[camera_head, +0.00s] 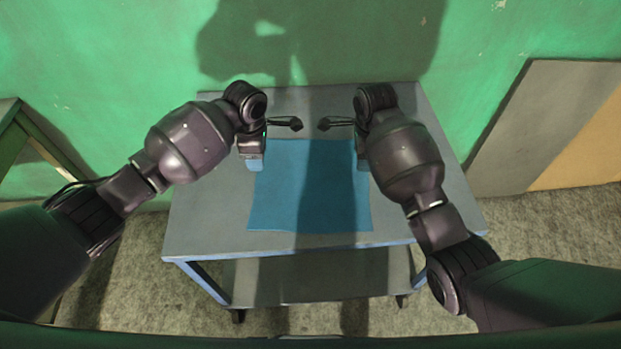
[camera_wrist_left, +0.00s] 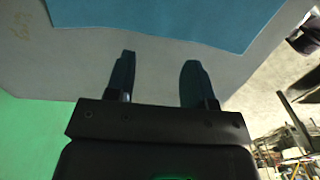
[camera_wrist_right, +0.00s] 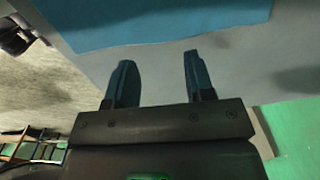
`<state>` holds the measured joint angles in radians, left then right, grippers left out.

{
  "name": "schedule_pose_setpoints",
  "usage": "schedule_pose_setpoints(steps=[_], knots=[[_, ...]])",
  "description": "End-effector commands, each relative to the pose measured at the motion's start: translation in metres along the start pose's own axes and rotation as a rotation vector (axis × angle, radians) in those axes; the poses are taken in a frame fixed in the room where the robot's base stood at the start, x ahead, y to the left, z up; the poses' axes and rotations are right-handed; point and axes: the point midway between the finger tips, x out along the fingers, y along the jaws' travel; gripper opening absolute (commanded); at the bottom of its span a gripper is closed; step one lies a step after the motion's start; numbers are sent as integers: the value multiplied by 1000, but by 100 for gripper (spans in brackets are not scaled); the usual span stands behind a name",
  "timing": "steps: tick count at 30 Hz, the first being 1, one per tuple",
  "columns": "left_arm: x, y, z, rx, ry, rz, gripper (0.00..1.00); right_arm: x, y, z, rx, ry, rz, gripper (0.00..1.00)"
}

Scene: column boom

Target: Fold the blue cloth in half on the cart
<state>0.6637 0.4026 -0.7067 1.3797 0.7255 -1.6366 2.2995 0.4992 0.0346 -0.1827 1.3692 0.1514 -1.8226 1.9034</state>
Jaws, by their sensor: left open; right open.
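The blue cloth (camera_head: 285,200) lies flat and spread out, unfolded, on the grey top of the cart (camera_head: 205,200). My left gripper (camera_head: 255,162) is at the cloth's far left corner, and my right gripper (camera_head: 362,162) is at its far right corner; they partly hide these corners. In the left wrist view the open, empty fingers (camera_wrist_left: 159,62) point toward an edge of the cloth (camera_wrist_left: 170,15), with bare cart top between. In the right wrist view the open, empty fingers (camera_wrist_right: 160,60) likewise show apart from the cloth (camera_wrist_right: 150,20). Their height above the cart is unclear.
A green wall (camera_head: 120,60) stands behind the cart. Grey and tan panels (camera_head: 540,120) lean on it at the right. The cart has a lower shelf (camera_head: 320,278). Bare cart top surrounds the cloth.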

Motion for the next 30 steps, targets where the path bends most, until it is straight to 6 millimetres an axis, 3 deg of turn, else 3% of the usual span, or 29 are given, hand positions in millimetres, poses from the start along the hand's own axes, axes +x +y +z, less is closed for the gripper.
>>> schedule_pose_setpoints(steps=[15,30], knots=[[65,-1,0,1,-1,-1,49,65,0,0,-1,0,1,49],[76,-1,1,3,-2,1,49,76,0,-1,-1,0,-1,49]])
